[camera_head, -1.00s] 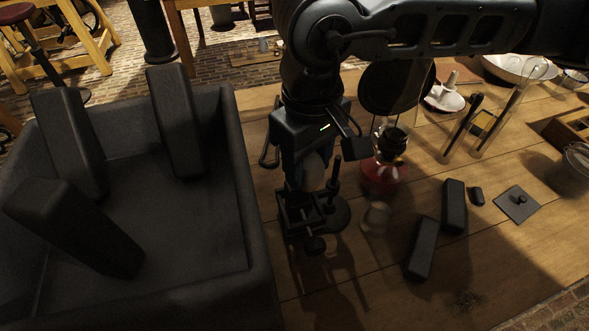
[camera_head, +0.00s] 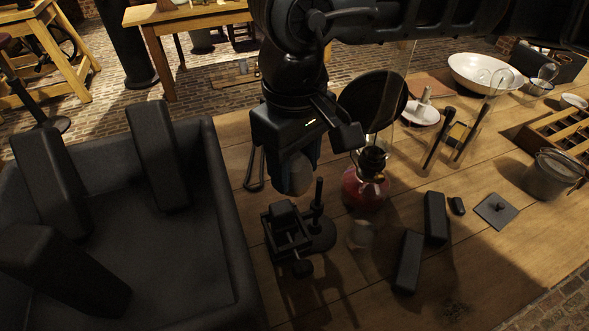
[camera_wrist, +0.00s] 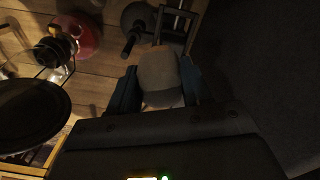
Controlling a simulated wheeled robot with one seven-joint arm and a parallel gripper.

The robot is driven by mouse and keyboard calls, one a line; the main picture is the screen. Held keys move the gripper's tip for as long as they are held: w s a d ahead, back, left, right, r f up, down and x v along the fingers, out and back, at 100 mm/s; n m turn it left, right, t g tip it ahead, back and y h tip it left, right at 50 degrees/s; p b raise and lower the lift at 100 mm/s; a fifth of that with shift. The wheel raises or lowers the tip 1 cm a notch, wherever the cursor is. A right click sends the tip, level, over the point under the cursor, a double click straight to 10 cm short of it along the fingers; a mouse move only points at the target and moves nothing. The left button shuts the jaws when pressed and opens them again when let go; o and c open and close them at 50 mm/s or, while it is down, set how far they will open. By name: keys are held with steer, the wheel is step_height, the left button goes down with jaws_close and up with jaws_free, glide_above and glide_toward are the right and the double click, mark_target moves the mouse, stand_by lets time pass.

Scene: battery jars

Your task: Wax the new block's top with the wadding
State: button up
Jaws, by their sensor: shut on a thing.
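My gripper (camera_head: 294,187) is shut on a rounded grey-brown pad, which looks like the wadding (camera_wrist: 158,75). The wadding shows between the blue fingers in the wrist view. In the head view my gripper hangs just above and behind a dark clamp stand (camera_head: 291,262) on the table. A small dark block (camera_head: 284,212) sits in the clamp's top; its top face is in view. The wadding appears apart from it, though the wrist view hides the gap. Two more dark blocks, one nearer (camera_head: 407,262) and one farther (camera_head: 435,218), lie on the table to the right.
A large dark open bin (camera_head: 228,225) with several big dark blocks stands at the left. A red lamp (camera_head: 364,188), a clear glass (camera_head: 361,235) and a dark round disc (camera_head: 372,102) stand right of my gripper. A flat plate (camera_head: 495,210) lies farther right.

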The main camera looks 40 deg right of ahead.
mark_target(294, 160)
steer(key=shift+r, duration=0.7)
steer(key=shift+r, duration=0.1)
steer(key=shift+r+p, duration=0.6)
steer(key=shift+r, duration=0.8)
